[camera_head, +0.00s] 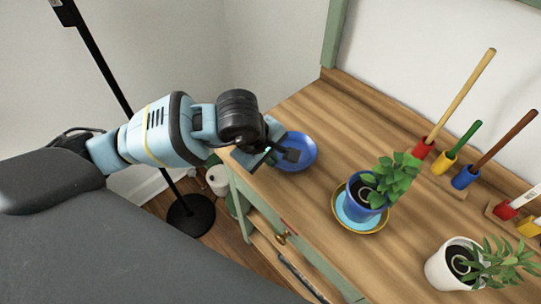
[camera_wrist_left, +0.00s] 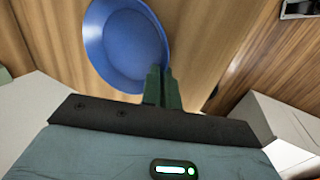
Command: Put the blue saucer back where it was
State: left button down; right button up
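The blue saucer (camera_head: 304,148) is at the near left end of the wooden tabletop, by its corner. My left gripper (camera_head: 277,155) reaches it from the left. In the left wrist view the saucer (camera_wrist_left: 122,42) shows its round inner face, and the fingers (camera_wrist_left: 162,88) are close together at its lower right rim. The gripper looks shut on that rim. I cannot tell whether the saucer touches the tabletop or is held just above it. My right gripper is not in view.
A blue pot (camera_head: 361,198) with a plant stands on a yellow-rimmed saucer (camera_head: 376,225). A white pot (camera_head: 441,268) with a plant stands at the near right. Several colored-handled tools stand along the back of the wooden table (camera_head: 330,115). A black floor stand (camera_head: 190,217) stands left.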

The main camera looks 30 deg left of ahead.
pick_arm(q)
jog(key=c, duration=1.7)
grip_release()
jog(key=shift+f, duration=0.1)
jog(key=shift+s+r, duration=0.1)
jog(key=shift+r, duration=0.4)
jog(key=v, duration=0.6)
jog(key=shift+s+a+r, duration=0.1)
jog(key=shift+s+r, duration=0.05)
jog(key=shift+r, duration=0.25)
